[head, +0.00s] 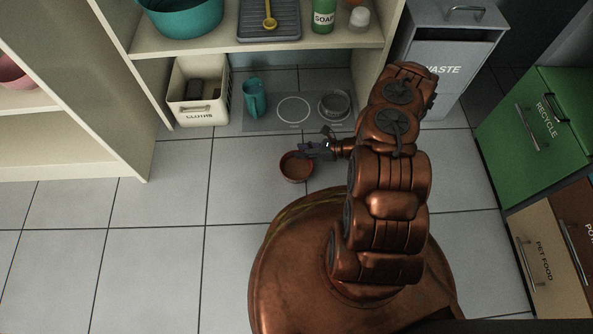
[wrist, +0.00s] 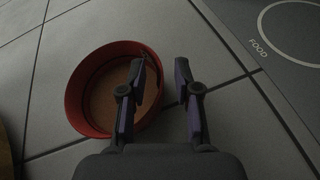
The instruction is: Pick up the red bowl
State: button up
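The red bowl (head: 296,166) sits upright on the grey tiled floor, just in front of the mat under the shelf. In the wrist view the bowl (wrist: 72,98) shows a red rim and a brownish inside. My gripper (head: 310,150) is at the bowl's right, far side. In the wrist view my gripper (wrist: 161,68) is open, with a gap between its fingers. The left finger overlaps the bowl's inside and the right finger is outside, so the right part of the rim lies between them in the picture. Contact with the rim cannot be told.
A grey mat (head: 262,125) holds a teal cup (head: 254,98) and a metal bowl (head: 334,106). A cloths bin (head: 197,112) stands left of it. A waste bin (head: 450,65) is at the back right. The floor left of the bowl is clear.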

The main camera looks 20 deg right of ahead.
jog(key=shift+a, duration=0.1)
grip_shut()
dwell(0.5)
